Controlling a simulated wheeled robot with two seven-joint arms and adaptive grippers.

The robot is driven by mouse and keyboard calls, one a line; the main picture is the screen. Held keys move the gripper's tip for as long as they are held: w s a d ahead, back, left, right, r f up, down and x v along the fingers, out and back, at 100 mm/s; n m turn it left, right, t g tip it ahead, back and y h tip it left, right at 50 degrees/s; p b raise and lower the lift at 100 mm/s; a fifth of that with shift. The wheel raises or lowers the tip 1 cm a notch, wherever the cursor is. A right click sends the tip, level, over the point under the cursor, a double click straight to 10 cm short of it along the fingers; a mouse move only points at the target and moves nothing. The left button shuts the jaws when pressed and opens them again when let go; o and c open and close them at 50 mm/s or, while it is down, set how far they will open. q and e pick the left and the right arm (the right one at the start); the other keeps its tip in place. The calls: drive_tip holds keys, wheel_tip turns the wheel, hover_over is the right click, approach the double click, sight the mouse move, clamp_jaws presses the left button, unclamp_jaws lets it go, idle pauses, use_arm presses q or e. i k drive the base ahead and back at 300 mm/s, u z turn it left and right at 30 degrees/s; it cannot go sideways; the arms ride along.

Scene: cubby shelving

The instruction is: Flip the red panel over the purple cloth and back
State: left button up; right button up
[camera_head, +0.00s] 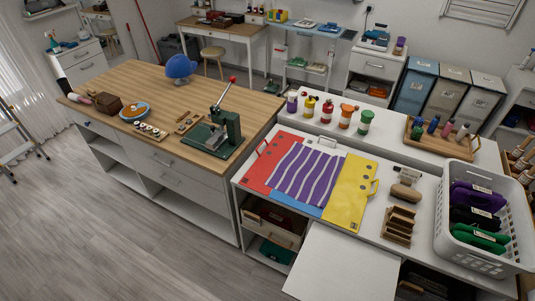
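The red panel (260,175) lies flat at the left side of a folding board on the white cubby top. The purple cloth (305,177), striped with white, lies flat over the middle of the board. A blue part (297,205) shows below the cloth. Neither of my grippers is in view.
A wooden brush (406,192) and a small wooden rack (399,223) stand right of the board. Further right is a white basket (454,249) of folded cloths. Several bottles (326,112) line the raised ledge behind. A green press (212,135) stands on the wooden counter at left.

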sight(254, 179)
drive_tip(key=k, duration=0.3)
drive_tip(key=u, duration=1.25)
drive_tip(key=i, duration=2.85)
drive_tip(key=z, duration=0.05)
